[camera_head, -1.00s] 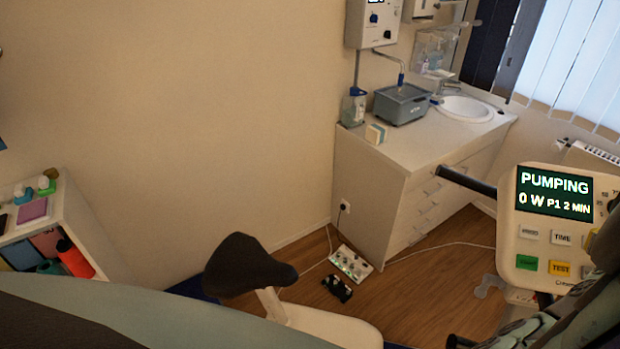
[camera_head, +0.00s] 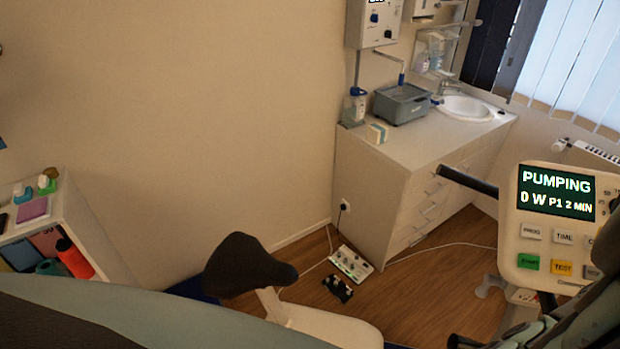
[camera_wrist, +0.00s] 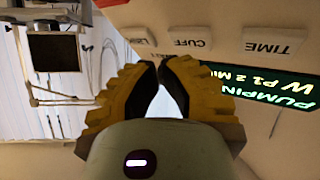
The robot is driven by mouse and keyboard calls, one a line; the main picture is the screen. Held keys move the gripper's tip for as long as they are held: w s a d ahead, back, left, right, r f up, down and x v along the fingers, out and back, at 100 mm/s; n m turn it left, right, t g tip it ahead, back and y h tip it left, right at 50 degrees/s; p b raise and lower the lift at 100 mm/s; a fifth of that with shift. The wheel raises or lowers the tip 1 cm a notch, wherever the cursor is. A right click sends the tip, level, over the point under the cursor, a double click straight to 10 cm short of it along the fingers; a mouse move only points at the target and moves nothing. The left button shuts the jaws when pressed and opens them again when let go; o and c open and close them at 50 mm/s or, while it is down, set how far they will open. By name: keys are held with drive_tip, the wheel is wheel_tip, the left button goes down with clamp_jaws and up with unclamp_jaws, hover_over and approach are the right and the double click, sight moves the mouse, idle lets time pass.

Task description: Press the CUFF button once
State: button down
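The CUFF button (camera_wrist: 190,43) is a pale labelled key on the console, upside down in the wrist view, just beyond my gripper's tips. In the head view, a partly covered key (camera_head: 591,243) right of TIME shows only a "C". The console (camera_head: 512,240) has a green screen (camera_head: 556,192) reading PUMPING, 0 W, P1, 2 MIN. My gripper (camera_wrist: 160,66) has yellow ribbed fingers with dark pads, tips together, nothing held. The tips appear apart from the CUFF key; the exact gap cannot be told. In the head view, my arm covers the console's lower right.
Neighbouring keys are TIME (camera_wrist: 274,44), a partly hidden key (camera_wrist: 137,38) left of CUFF, PROG (camera_head: 531,232), green START (camera_head: 528,262) and yellow TEST (camera_head: 561,267). A dark handlebar (camera_head: 467,181) sticks out left of the console. A saddle (camera_head: 245,265) stands lower centre.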

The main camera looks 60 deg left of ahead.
drive_tip(key=shift+s+d+r+b, duration=0.15)
drive_tip(key=shift+s+d+r, duration=0.25)
drive_tip(key=shift+r, duration=0.25)
drive_tip(key=shift+s+d+r+b, duration=0.1)
drive_tip(key=shift+s+d+r, duration=0.2)
drive_tip(key=shift+r, duration=0.3)
drive_tip(key=shift+s+d+r+b, duration=0.15)
drive_tip(key=shift+s+d+r, duration=0.15)
drive_tip(key=shift+s+r, duration=0.25)
drive_tip(key=shift+r, duration=0.15)
drive_tip(key=s+d+r+p, duration=0.2)
drive_tip(key=s+r+p, duration=0.1)
drive_tip(key=r, duration=0.2)
drive_tip(key=shift+d+r, duration=0.25)
drive_tip(key=shift+d, duration=0.15)
